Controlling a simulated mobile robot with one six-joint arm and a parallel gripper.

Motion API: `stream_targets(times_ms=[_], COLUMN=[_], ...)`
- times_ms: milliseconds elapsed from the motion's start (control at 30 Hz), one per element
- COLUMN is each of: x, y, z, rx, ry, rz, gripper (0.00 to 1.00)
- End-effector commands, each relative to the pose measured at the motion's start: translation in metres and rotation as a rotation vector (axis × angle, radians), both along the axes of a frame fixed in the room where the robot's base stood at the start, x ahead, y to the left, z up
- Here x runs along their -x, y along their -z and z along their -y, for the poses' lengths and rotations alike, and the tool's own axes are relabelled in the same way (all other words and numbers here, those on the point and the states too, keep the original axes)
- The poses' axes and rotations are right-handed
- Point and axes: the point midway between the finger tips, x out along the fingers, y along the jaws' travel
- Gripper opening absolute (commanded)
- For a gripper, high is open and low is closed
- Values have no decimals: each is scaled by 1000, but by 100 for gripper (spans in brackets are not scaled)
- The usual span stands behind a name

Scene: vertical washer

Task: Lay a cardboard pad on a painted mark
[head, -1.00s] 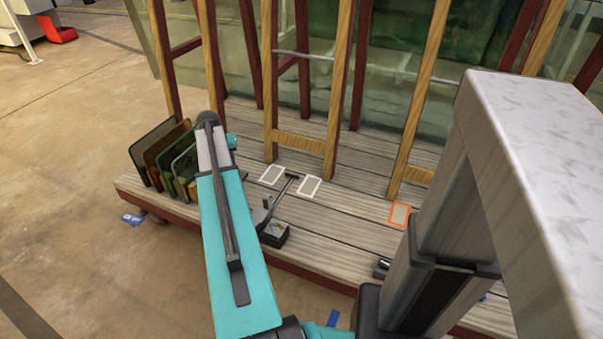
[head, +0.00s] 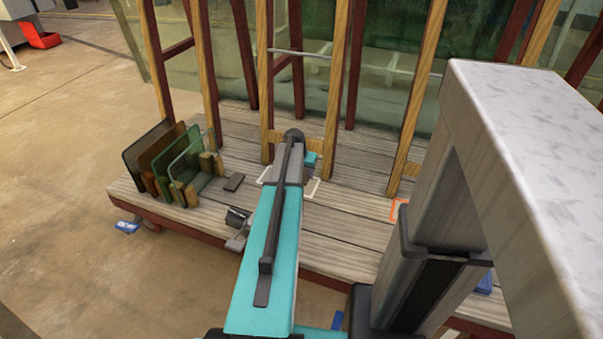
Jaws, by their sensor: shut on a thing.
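My teal arm (head: 270,230) reaches out over the wooden deck. Its far end lies over the painted marks, and my gripper is hidden behind it. A white outlined mark (head: 314,187) shows in part to the right of the arm. A corner of another white mark (head: 264,174) shows to its left. An orange mark (head: 394,208) shows in part beside my grey column. A small dark flat piece (head: 234,182) lies on the deck left of the arm. I cannot tell if it is a cardboard pad. No held pad is visible.
Several glass panes (head: 160,160) stand in a wooden rack at the deck's left end. Wooden uprights (head: 265,80) rise behind the marks, with large glass behind them. A dark tool (head: 238,215) sits on the deck, partly covered by my arm. Bare deck (head: 345,225) lies right of the arm.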

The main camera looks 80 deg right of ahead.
Motion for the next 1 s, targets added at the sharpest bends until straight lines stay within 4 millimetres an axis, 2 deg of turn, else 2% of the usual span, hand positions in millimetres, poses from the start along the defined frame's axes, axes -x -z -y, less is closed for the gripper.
stream_targets(times_ms=[167,633,1000], x=[12,7,8], y=[4,6,22], z=[1,1,8], rx=[0,0,0], ry=[17,11,10], rz=[1,0,0], gripper=[21,21,21])
